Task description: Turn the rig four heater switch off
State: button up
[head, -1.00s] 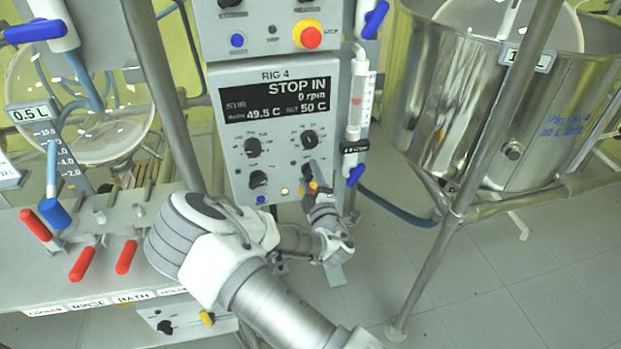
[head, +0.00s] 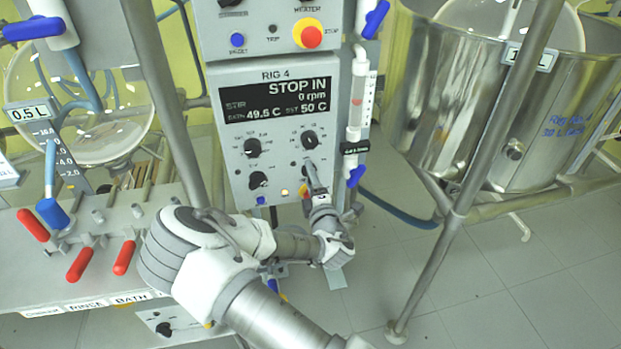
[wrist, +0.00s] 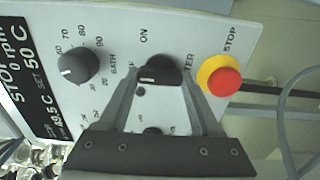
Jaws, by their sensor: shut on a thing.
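The heater switch is a black knob (wrist: 160,70) at the panel's lower right, between ON and a partly covered HEATER label in the wrist view. My gripper (wrist: 157,84) is shut on this knob, one finger on each side. The white mark on the knob shows between the fingers. In the head view my gripper (head: 312,172) hides most of the knob.
A red stop button on a yellow ring (wrist: 225,83) sits close beside my finger. The bath dial (wrist: 78,68) is on the other side. A steel frame post (head: 160,95) stands left of the panel. A steel vessel (head: 440,90) stands at the right.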

jog(key=o, duration=1.4)
jog(key=shift+p+v, duration=1.55)
jog(key=shift+v, duration=7.2)
jog(key=shift+r, duration=0.1)
